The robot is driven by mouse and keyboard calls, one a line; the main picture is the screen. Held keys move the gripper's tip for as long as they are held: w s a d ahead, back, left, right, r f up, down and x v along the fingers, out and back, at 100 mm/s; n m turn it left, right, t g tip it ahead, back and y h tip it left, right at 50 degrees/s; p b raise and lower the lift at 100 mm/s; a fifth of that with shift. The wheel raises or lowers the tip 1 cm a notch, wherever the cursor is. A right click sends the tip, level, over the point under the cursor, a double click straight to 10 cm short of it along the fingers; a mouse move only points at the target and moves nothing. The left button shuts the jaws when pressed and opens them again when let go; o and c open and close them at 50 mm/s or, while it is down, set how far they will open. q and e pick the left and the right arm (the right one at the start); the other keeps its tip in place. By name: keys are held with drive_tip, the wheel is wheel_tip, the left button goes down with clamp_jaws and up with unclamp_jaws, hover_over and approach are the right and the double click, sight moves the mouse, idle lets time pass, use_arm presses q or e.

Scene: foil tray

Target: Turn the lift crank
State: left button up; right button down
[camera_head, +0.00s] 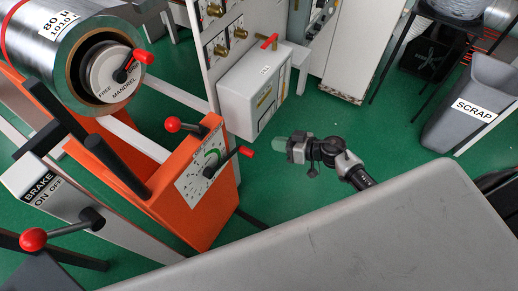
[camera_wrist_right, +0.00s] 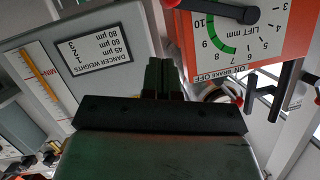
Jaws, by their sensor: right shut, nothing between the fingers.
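The orange stand (camera_head: 205,215) carries a white lift dial (camera_head: 200,178) with a green arc. A black crank arm with a red knob (camera_head: 247,151) sticks out to the right from the dial's face. A second red-knobbed lever (camera_head: 172,124) sits at the stand's top; I cannot tell for sure which is the lift crank. My right gripper (camera_head: 292,149) is shut and empty, apart from the crank and to its right. In the wrist view its fingers (camera_wrist_right: 163,76) are together, and the dial (camera_wrist_right: 240,35) shows upper right with a black handle across it. My left gripper is not in view.
A grey surface (camera_head: 340,235) fills the front right. A light grey box (camera_head: 250,95) with a red handle stands behind the gripper. A brake lever with a red ball (camera_head: 33,239) is at lower left. A scrap bin (camera_head: 470,115) stands right. Green floor between is clear.

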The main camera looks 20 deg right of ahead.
wheel_tip(320, 180, up, 6)
drive_tip(key=n+g+h+b, duration=0.1)
drive_tip(key=g+h+b, duration=0.1)
drive_tip(key=g, duration=0.2)
drive_tip(key=b, duration=0.3)
hover_over(253, 152)
drive_tip(key=d, duration=0.2)
wheel_tip(253, 152, down, 6)
drive_tip(key=shift+s+a+f+m+h+b, duration=0.15)
drive_tip(key=shift+f+b, duration=0.1)
drive_tip(key=shift+f, duration=0.4)
drive_tip(key=shift+w+a+f+m+h+b, duration=0.1)
drive_tip(key=shift+f+b, duration=0.15)
drive_tip(key=shift+f, duration=0.35)
drive_tip(key=shift+s+a+f+m+h+b, duration=0.15)
drive_tip(key=shift+f+b, duration=0.1)
drive_tip(key=shift+f, duration=0.4)
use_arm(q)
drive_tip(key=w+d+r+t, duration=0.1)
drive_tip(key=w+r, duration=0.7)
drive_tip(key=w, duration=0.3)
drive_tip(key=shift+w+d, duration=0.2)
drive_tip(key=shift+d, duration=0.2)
